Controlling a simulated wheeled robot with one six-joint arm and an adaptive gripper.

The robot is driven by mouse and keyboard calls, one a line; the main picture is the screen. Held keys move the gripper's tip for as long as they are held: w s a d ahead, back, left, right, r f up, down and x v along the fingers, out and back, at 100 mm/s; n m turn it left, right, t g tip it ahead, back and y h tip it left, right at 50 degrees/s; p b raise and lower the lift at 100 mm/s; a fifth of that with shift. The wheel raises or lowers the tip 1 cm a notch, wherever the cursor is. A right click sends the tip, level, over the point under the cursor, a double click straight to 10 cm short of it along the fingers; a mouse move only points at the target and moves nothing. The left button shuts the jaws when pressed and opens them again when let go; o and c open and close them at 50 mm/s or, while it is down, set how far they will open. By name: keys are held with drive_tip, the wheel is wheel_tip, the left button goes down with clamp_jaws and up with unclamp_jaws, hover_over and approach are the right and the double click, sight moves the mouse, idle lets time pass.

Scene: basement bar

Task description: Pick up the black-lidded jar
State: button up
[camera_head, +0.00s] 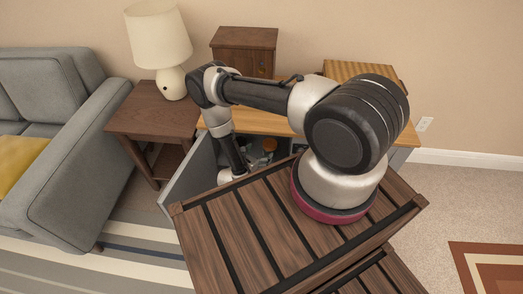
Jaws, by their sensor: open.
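My arm reaches left and then down into an open grey compartment (190,178) below a light wooden top (262,121). My gripper (263,160) is small and partly hidden at the arm's low end, inside the compartment; it is open. An orange thing (269,145) shows just beside it, too small to identify. I cannot make out the black-lidded jar; small dark and grey shapes near the gripper are unclear. My own arm and slatted body hide part of the compartment.
A brown side table (150,112) with a white lamp (160,45) stands left of the compartment. A grey sofa (50,150) is at far left. A dark wooden box (244,52) and a striped wooden box (360,72) stand on the wooden top.

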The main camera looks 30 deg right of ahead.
drive_tip(key=s+f+m+g+y, duration=0.35)
drive_tip(key=s+f+g, duration=0.25)
drive_tip(key=s, duration=0.3)
drive_tip(key=s+f+m+g+y, duration=0.2)
drive_tip(key=s+f+m+g, duration=0.2)
drive_tip(key=s+f+g, duration=0.3)
drive_tip(key=a+f+m+t+y, duration=0.2)
drive_tip(key=a+f+m+y, duration=0.2)
drive_tip(key=a+m+y, duration=0.45)
drive_tip(key=w+a+r+m+t+y, duration=0.2)
drive_tip(key=w+t, duration=0.3)
drive_tip(key=w, duration=0.2)
drive_tip(key=w+a+r+m+t+y, duration=0.1)
drive_tip(key=w+r+t+y, duration=0.2)
drive_tip(key=w, duration=0.4)
drive_tip(key=w+d+r+m+t+h, duration=0.4)
drive_tip(key=w+d+r+t+h, duration=0.1)
drive_tip(key=w+d+r+t, duration=0.5)
drive_tip(key=x, duration=0.4)
drive_tip(key=a+x, duration=0.1)
drive_tip(key=x, duration=0.2)
drive_tip(key=shift+s+f, duration=0.2)
drive_tip(key=shift+f, duration=0.05)
drive_tip(key=c, duration=1.6)
